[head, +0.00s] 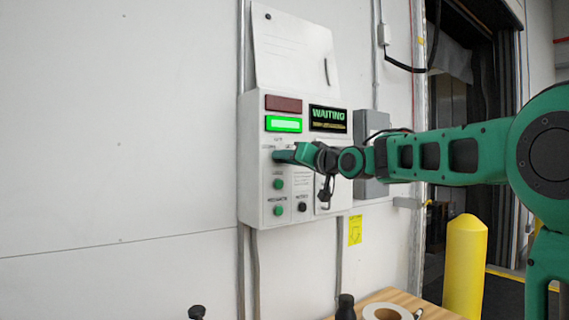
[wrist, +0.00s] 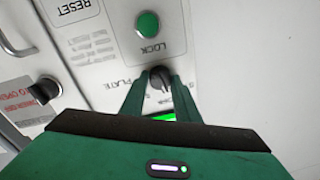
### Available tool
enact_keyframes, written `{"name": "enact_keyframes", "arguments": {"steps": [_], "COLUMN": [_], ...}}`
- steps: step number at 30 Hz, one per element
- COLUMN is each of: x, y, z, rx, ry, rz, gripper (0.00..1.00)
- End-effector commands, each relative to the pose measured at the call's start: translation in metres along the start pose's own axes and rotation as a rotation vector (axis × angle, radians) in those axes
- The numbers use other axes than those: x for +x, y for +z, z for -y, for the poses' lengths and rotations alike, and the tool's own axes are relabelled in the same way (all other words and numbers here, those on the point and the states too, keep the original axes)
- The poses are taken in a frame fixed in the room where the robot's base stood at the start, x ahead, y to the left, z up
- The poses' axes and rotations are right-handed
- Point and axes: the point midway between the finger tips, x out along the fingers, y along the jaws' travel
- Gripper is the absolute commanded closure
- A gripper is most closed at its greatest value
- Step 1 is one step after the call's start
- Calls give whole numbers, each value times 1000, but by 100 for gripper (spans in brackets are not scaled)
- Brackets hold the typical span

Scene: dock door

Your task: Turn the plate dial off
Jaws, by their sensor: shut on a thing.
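In the head view my gripper (head: 283,156) reaches from the right to the front of the white control box (head: 250,190) and hides the dial there. The dial's position marks are mostly covered by the fingers, so its setting cannot be read.
A green LOCK button (wrist: 147,24) and another black knob (wrist: 44,90) sit near the dial. The box has a lit green lamp (head: 284,124), a dark red lamp (head: 283,103) and a WAITING screen (head: 328,119). A yellow bollard (head: 465,265) stands right.

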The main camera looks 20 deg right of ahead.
Motion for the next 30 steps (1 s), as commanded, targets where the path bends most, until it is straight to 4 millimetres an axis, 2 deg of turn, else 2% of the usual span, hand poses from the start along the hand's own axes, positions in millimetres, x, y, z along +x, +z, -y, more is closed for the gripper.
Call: {"name": "enact_keyframes", "arguments": {"steps": [12,29,30], "x": [-1,-1,-1], "y": [0,0,0], "z": [-2,-4,-4], "rx": [196,225,225], "ry": [8,11,11], "rz": [-13,-16,-16], "gripper": [94,94,64]}}
